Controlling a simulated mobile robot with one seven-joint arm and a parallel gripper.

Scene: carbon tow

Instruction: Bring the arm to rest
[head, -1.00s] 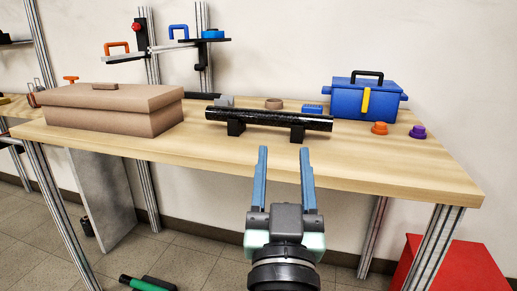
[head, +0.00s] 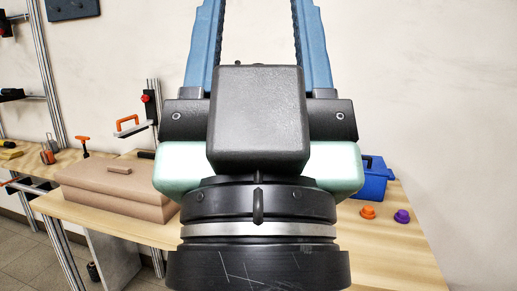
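My gripper (head: 258,15) fills the middle of the head view, close to the camera and pointing up. Its two blue fingers stand apart, with only bare wall showing between them. The fingertips run out of the top of the picture. My gripper and wrist hide the middle of the wooden workbench (head: 385,245), including the place where the black tube on its two supports lay.
A brown cardboard box (head: 115,185) is on the bench at left. A blue toolbox (head: 374,180) is partly hidden at right, with an orange cap (head: 368,212) and a purple cap (head: 402,216) in front. An orange-handled clamp (head: 130,125) is on a post behind.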

